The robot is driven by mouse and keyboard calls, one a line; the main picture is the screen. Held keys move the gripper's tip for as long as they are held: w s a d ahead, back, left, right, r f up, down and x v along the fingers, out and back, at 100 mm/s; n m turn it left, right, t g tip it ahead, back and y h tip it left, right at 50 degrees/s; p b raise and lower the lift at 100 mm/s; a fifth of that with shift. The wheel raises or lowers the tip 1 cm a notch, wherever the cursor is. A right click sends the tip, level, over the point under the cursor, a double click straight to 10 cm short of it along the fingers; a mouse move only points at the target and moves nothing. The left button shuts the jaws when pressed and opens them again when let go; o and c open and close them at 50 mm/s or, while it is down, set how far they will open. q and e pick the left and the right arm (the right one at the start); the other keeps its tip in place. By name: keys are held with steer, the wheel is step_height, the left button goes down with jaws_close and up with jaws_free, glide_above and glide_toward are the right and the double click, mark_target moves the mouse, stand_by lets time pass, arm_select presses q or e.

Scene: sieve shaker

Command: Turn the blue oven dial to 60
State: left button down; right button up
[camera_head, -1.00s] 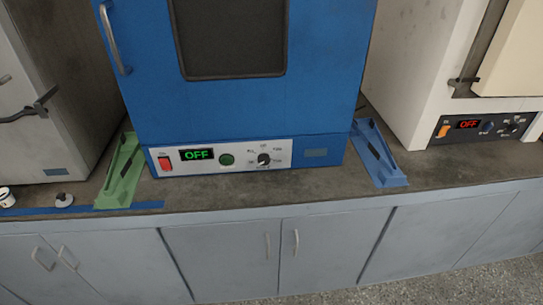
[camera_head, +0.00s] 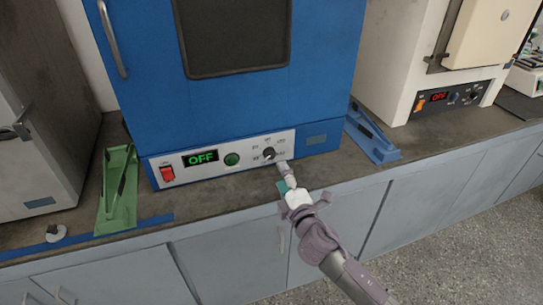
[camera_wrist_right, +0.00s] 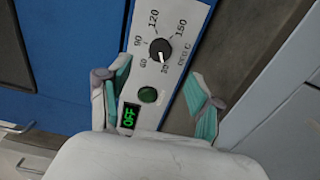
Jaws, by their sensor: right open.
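The blue oven (camera_head: 235,105) stands on the counter with a white control panel along its bottom front. Its black dial (camera_head: 268,153) is on the right part of that panel. In the right wrist view the dial (camera_wrist_right: 160,52) has marks from 30 to 150 around it, and its white pointer seems to be near the 30 mark. My right gripper (camera_head: 284,177) is just in front of and below the dial. In the right wrist view its teal-padded fingers (camera_wrist_right: 160,92) are spread wide and empty, with the dial ahead between them, apart from both. My left gripper is out of view.
The panel also has a red switch (camera_head: 167,174), a display reading OFF (camera_head: 201,158) and a green button (camera_head: 232,159). A green holder (camera_head: 118,190) and a blue holder (camera_head: 371,137) flank the oven. A white oven (camera_head: 405,60) stands right. The counter front is narrow.

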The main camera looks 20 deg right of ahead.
mark_target(270, 156)
steer(key=w, duration=0.9)
steer(key=shift+w+a, duration=0.25)
steer(key=shift+f, duration=0.1)
steer(key=c, duration=1.1)
